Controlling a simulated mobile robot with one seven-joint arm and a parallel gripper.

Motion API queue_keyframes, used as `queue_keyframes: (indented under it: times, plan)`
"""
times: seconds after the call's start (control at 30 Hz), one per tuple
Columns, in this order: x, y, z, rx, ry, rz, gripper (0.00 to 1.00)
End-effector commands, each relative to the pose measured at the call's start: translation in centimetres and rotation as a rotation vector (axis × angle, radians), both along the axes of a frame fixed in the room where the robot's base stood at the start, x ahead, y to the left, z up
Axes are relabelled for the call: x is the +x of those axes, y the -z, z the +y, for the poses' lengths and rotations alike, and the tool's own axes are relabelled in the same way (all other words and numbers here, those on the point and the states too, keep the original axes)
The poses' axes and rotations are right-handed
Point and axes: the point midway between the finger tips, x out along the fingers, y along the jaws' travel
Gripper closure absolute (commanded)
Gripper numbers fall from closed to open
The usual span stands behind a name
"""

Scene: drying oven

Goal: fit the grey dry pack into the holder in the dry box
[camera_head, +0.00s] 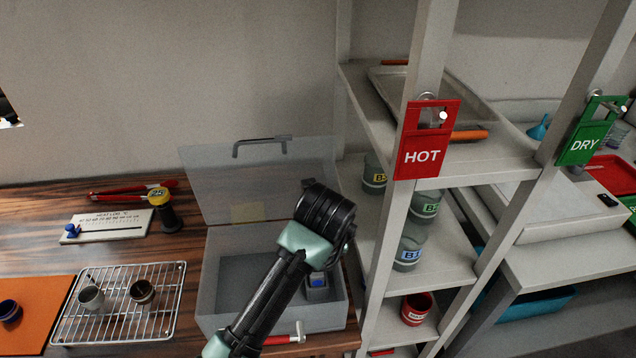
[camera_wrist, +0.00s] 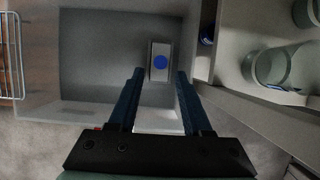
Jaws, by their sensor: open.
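The dry box (camera_head: 225,290) is a see-through grey bin with its lid (camera_head: 215,185) raised at the back. My arm reaches down over its right part and hides some of the inside. In the wrist view, the grey dry pack (camera_wrist: 160,76), a small block with a blue dot, is inside the box close to its right wall. My gripper (camera_wrist: 160,74) is open, with one finger to each side of the pack's near end; I cannot tell if they touch it. A grey block with blue also shows in the head view (camera_head: 317,284). I cannot make out the holder separately from the pack.
A shelf rack with a red HOT tag (camera_head: 422,150) and several jars stands close right of the box. A wire rack (camera_head: 120,325) with two small cups lies left. A red-handled tool (camera_head: 298,335) is at the box's front. The box's left part looks empty.

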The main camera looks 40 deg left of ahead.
Motion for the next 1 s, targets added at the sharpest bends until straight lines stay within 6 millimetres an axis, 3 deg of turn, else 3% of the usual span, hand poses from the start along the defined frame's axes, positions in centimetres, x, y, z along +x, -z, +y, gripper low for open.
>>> queue_keyframes:
  times: [0.1,0.3,1.0]
  plan:
    - [-0.5,-2.5,-0.6,0.003,0.001,-0.005,0.51]
    - [-1.1,-4.7,-1.3,0.002,0.001,-0.004,0.51]
    - [-1.2,-5.1,-1.4,0.004,-0.001,-0.005,0.51]
